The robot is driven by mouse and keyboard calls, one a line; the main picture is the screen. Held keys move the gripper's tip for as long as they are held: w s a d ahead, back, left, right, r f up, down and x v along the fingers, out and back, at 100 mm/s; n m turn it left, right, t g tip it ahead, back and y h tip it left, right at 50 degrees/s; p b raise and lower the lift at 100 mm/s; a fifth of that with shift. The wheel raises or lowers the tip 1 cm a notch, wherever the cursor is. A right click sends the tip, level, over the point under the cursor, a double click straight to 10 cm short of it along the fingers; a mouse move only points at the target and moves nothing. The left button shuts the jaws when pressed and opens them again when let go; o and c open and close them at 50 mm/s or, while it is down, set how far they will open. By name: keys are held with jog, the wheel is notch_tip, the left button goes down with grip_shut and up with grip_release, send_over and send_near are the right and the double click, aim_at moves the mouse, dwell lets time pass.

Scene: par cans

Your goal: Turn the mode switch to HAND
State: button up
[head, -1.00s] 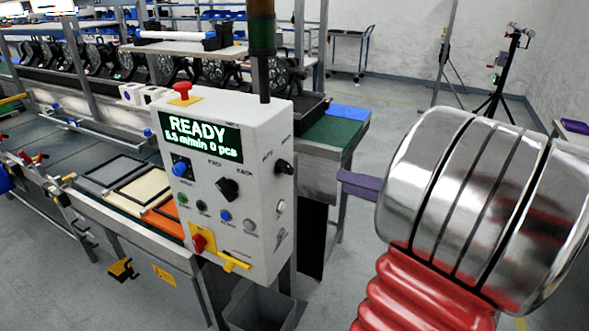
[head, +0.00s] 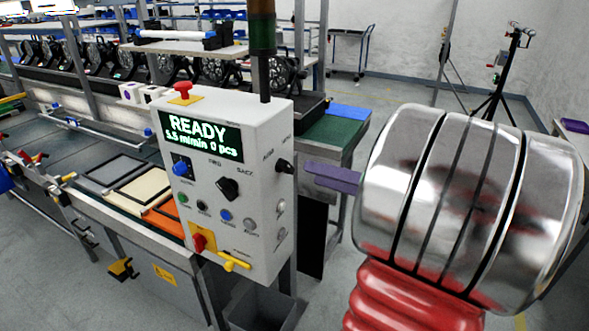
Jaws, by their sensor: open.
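The mode switch (head: 284,166) is a small black knob on the right side face of the white control box (head: 240,250). Small lettering sits above it, too small to read surely. My gripper (head: 311,173) has purple fingers and comes in from the right, pointing left at this knob. The fingers are open and empty. A narrow gap shows between fingertips and knob, and they look level with it. The knob's pointer direction cannot be told. A larger black knob (head: 228,189) is on the front face.
The box's front has a lit READY display (head: 199,136), a red mushroom button (head: 183,90) on top and a yellow handle (head: 234,262) low down. Round silver fittings (head: 281,206) sit below the mode switch. A green-topped conveyor (head: 335,130) stands behind. A grey bin (head: 262,307) is below.

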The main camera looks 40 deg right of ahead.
aim_at(291, 168)
jog(key=shift+x, duration=3.5)
jog(key=shift+c, duration=0.2)
jog(key=c, duration=0.9)
jog(key=shift+a+f, duration=0.1)
jog(key=shift+a, duration=0.05)
jog(key=shift+c, duration=0.5)
